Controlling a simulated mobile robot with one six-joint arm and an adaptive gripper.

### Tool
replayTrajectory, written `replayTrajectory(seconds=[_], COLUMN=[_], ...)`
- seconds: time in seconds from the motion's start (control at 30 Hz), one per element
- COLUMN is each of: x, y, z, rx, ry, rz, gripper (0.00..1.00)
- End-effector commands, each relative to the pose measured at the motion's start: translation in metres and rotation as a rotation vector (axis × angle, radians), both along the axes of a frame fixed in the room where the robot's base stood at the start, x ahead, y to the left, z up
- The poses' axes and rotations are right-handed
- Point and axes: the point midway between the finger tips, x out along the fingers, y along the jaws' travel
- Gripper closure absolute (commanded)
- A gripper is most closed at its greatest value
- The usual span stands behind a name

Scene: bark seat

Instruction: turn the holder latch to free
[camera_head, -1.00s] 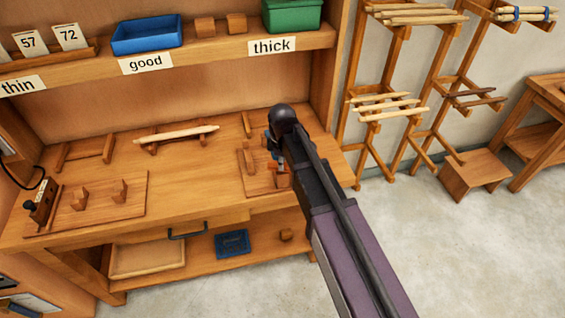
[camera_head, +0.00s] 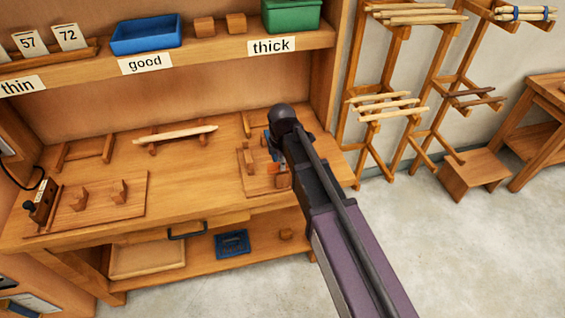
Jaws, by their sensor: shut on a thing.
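The holder (camera_head: 252,180) is a small wooden board with upright blocks at the right end of the workbench. A small orange piece on it, which looks like the holder latch (camera_head: 273,168), shows just below my gripper (camera_head: 274,158). My gripper points down at the holder, shut on the latch as far as I can see. My dark wrist and forearm hide the right part of the holder and most of the fingers. The latch's exact angle is too small to read.
A pale stick rests on a wooden rack (camera_head: 152,142) mid-bench. Another board with pegs (camera_head: 135,203) lies at the left. The shelf (camera_head: 215,55) above holds a blue bin (camera_head: 147,36) and a green bin (camera_head: 291,17). Wall racks with sticks stand at the right.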

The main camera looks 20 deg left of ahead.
Motion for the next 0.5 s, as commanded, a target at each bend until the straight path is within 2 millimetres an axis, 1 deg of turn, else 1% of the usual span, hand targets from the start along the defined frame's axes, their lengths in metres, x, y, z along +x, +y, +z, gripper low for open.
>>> replayTrajectory(seconds=[0.03,0.13,0.17,0.2,0.27,0.5], x=[0.0047,0.0048,0.0048,0.0048,0.0043,0.0021], y=[-0.0007,-0.0005,-0.0005,-0.0004,-0.0001,0.0003], z=[0.0004,0.0004,0.0004,0.0004,0.0004,0.0002], rx=[-0.003,-0.002,-0.002,-0.002,-0.002,-0.001], ry=[-0.01,-0.011,-0.011,-0.011,-0.01,-0.006], rz=[-0.001,-0.002,-0.002,-0.002,-0.002,-0.001], gripper=[1.0,1.0,0.74,0.62,0.46,0.46])
